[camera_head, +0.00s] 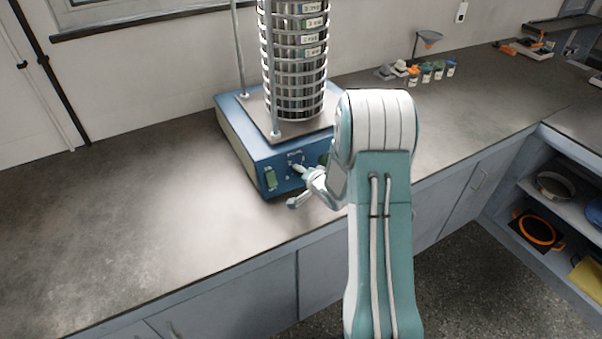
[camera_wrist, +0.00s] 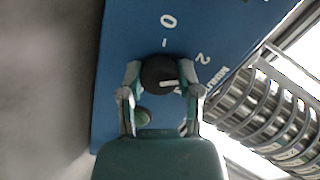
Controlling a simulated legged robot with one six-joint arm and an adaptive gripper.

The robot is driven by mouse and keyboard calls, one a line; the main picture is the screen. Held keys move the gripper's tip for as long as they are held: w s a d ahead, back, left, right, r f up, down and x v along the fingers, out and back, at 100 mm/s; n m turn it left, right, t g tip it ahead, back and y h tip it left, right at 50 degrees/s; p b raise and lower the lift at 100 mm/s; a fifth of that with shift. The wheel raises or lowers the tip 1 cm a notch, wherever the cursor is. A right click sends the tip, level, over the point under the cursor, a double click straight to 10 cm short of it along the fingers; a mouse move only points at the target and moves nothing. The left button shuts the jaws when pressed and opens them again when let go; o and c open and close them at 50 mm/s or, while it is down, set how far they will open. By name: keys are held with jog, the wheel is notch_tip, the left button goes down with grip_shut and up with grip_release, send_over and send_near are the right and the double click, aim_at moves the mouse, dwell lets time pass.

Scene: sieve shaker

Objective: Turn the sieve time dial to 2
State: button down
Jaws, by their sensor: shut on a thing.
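The sieve shaker's blue base (camera_head: 240,140) stands on the bench with a tall stack of metal sieves (camera_head: 295,60) on top. In the wrist view, the round black time dial (camera_wrist: 158,70) is on the blue panel (camera_wrist: 125,35), with white marks 0 and 2 beside it. A short white line shows on the dial and points roughly right; its exact reading is unclear. My gripper (camera_wrist: 161,76) is shut on the dial, one finger on each side. In the head view, my gripper (camera_head: 299,171) is at the front panel and the dial is hard to make out.
Bare bench (camera_head: 130,220) lies to the left. Small colored containers (camera_head: 426,73) stand on the bench to the right. Metal rods rise around the sieves.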

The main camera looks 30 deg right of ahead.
jog(key=shift+d+r, duration=0.1)
jog(key=shift+d, duration=0.05)
jog(key=shift+c, duration=1.5)
grip_release()
jog(key=shift+w+d, duration=0.1)
jog(key=v, duration=1.2)
